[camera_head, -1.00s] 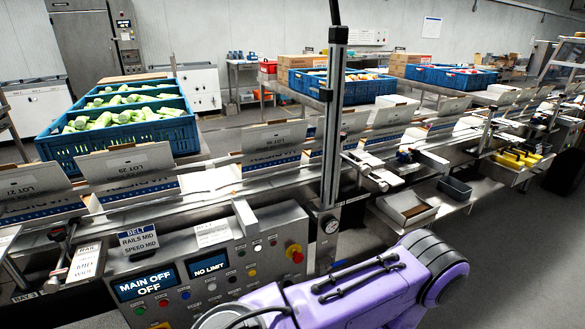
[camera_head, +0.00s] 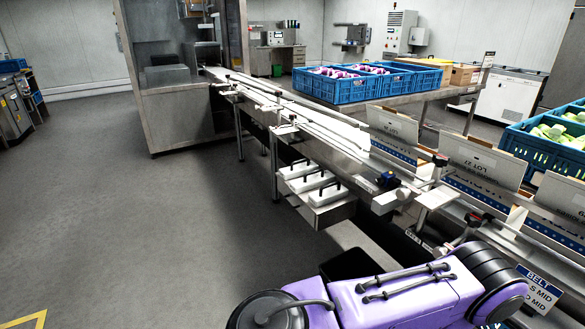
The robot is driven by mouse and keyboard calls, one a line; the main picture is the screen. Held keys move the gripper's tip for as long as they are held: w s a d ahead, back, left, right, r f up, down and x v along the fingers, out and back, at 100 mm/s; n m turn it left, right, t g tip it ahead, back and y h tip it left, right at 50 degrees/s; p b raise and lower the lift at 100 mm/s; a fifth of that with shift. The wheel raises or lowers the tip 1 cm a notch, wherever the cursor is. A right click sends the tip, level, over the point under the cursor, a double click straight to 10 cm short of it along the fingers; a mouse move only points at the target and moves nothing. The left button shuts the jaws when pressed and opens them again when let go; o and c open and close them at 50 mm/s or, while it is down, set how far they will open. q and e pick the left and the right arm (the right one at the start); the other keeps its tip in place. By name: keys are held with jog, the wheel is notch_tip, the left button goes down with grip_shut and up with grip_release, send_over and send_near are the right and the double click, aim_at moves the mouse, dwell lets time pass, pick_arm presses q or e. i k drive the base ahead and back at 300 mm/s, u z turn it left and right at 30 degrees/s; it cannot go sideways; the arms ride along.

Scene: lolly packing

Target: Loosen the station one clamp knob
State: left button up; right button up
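The conveyor line (camera_head: 330,130) runs from the enclosure at upper left toward the lower right. Along its near side are clamp-like rail fittings, one with a dark blue knob (camera_head: 388,180) and another with a dark handle (camera_head: 440,160) farther right. I cannot tell which of these, if any, is the station one clamp knob, as no station label is readable. One purple arm of mine crosses the bottom of the view. Neither gripper shows, and nothing is seen touching the fittings.
White blocks with black handles (camera_head: 316,188) sit on a shelf below the line. Blue crates (camera_head: 337,87) of purple-topped goods stand behind it, and a crate of green items (camera_head: 520,140) is at right. Open grey floor (camera_head: 150,230) lies to the left.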

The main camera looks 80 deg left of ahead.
aim_at(379, 182)
jog(key=u, duration=1.85)
